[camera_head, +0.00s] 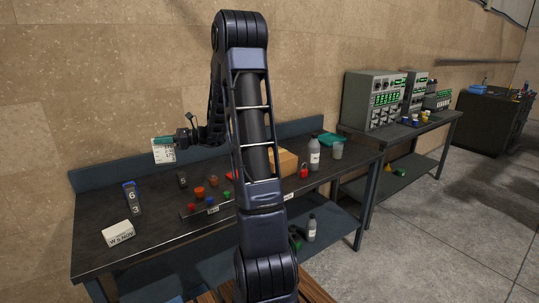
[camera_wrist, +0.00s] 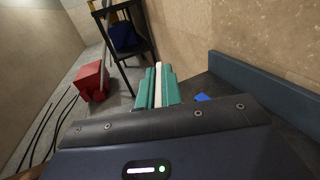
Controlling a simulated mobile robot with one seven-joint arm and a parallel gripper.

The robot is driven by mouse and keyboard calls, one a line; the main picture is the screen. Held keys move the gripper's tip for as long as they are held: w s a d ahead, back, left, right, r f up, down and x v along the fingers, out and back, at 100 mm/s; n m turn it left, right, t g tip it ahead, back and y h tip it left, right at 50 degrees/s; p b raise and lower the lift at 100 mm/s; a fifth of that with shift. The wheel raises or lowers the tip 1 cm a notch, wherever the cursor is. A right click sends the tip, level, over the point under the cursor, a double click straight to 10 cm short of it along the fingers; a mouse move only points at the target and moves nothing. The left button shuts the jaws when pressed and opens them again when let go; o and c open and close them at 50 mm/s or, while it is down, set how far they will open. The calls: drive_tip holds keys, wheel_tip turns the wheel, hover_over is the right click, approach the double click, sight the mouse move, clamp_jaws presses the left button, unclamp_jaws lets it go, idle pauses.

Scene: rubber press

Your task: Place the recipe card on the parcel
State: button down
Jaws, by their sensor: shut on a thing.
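The recipe card (camera_head: 163,153) is white with dark printing and hangs from my gripper (camera_head: 163,140), above the left part of the workbench. The gripper's teal fingers are shut on it. In the wrist view, the card (camera_wrist: 158,86) shows edge-on as a pale strip between the fingers (camera_wrist: 157,88). The parcel appears to be the tan-orange box (camera_head: 286,163) on the bench, right of my arm and well to the right of the card. My arm hides its left part.
The dark workbench (camera_head: 105,265) bears a white block (camera_head: 118,233), a dark numbered item (camera_head: 132,198), several small coloured pieces, a red padlock (camera_head: 304,173), a grey bottle (camera_head: 314,154), a cup (camera_head: 337,150) and a teal tray (camera_head: 331,139). Its back ledge runs along the wall.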

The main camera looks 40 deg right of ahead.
drive_tip(key=w+d+r+m+t+h, duration=0.1)
drive_tip(key=w+d+m+t+h, duration=0.15)
drive_tip(key=d, duration=0.65)
drive_tip(key=w+d+r+m+t+h, duration=0.2)
drive_tip(key=w+d+t, duration=0.1)
drive_tip(key=d, duration=0.7)
drive_tip(key=w+d+r+m+t+h, duration=0.1)
drive_tip(key=w+d+m+t+h, duration=0.2)
drive_tip(key=d, duration=0.6)
drive_tip(key=s+d+r+m+t+h, duration=0.25)
drive_tip(key=d+h, duration=0.25)
drive_tip(key=d, duration=0.9)
drive_tip(key=s+d+r+m+t+h, duration=0.15)
drive_tip(key=d+m+h, duration=0.3)
drive_tip(key=d, duration=1.05)
wheel_tip(320, 180, down, 19)
drive_tip(key=shift+s+a+g, duration=0.2)
drive_tip(key=shift+a+g, duration=0.05)
drive_tip(key=shift+g, duration=0.1)
drive_tip(key=shift+n, duration=0.25)
drive_tip(key=c, duration=1.8)
unclamp_jaws()
drive_tip(key=shift+o, duration=1.2)
